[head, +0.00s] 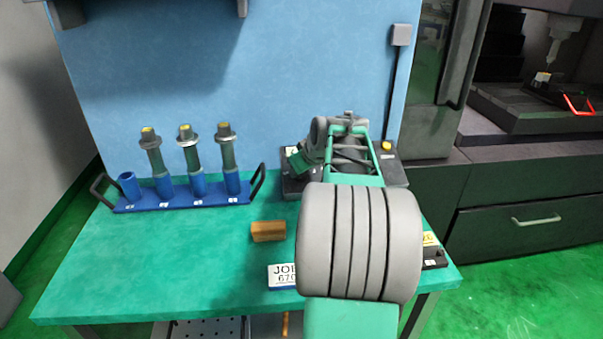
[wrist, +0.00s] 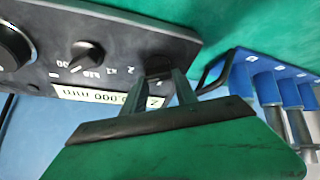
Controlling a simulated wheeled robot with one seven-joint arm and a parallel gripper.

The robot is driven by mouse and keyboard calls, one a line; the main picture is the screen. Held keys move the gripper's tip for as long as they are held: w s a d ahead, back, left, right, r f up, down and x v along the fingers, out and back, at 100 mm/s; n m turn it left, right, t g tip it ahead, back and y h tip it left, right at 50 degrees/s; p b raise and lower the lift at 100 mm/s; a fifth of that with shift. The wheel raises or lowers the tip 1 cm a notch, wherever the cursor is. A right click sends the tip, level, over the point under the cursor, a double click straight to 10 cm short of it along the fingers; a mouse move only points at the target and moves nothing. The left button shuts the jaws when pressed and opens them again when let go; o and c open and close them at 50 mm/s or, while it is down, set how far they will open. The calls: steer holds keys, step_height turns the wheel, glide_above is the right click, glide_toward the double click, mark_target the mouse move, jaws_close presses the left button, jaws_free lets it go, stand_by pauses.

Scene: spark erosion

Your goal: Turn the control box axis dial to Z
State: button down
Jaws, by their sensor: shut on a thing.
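The control box (wrist: 120,30) is a dark box on the bench, seen upside down in the wrist view. In the head view its body (head: 397,174) is partly hidden behind my arm. The axis dial (wrist: 158,64) is a small dark knob at the box's right end in the wrist view. My gripper (wrist: 160,80) is shut on it, with one grey finger on each side.
A second knob (wrist: 87,56) and a large round wheel (wrist: 12,47) share the box face. A blue rack (head: 190,197) with several electrode holders stands on the left. A brown block (head: 268,231) and a job plate (head: 284,277) lie in front. The left front bench is clear.

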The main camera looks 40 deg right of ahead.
steer(key=shift+m, duration=0.6)
steer(key=c, duration=1)
jaws_free()
steer(key=shift+o, duration=0.2)
steer(key=shift+r, duration=0.15)
steer(key=v, duration=0.7)
steer(key=shift+s+a+r, duration=0.2)
